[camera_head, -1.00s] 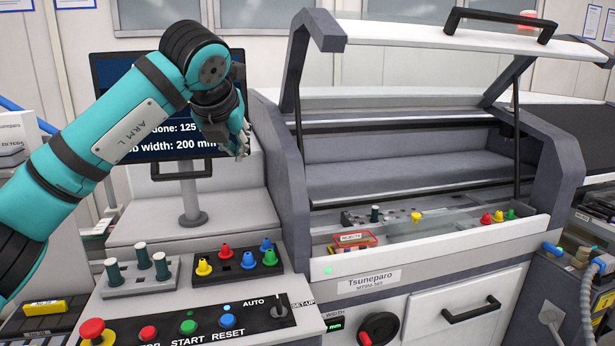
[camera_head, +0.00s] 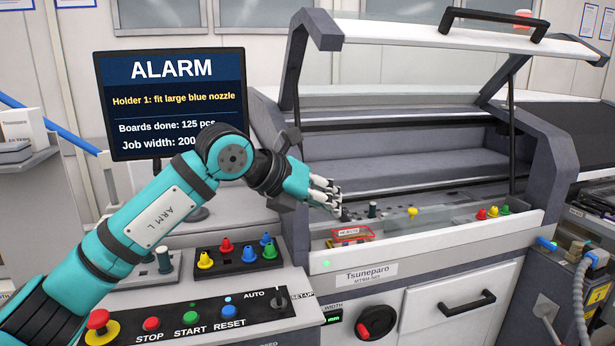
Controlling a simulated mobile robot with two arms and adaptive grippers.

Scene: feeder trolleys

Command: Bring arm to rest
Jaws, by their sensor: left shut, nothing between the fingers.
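My left arm, teal and marked ARM L, comes in from the lower left. Its gripper (camera_head: 328,192) hangs at the front left of the open machine (camera_head: 425,236), above the red rejects tray (camera_head: 351,234). The fingers are shut with nothing between them. The screen reads ALARM and "Holder 1: fit large blue nozzle". My right gripper is not in view.
The machine's lid (camera_head: 440,42) is raised. A black rack (camera_head: 238,262) with yellow, red, blue and green nozzles stands behind the control panel (camera_head: 260,310). Inside the machine are a yellow nozzle (camera_head: 412,212) and a red, yellow and green group (camera_head: 493,212).

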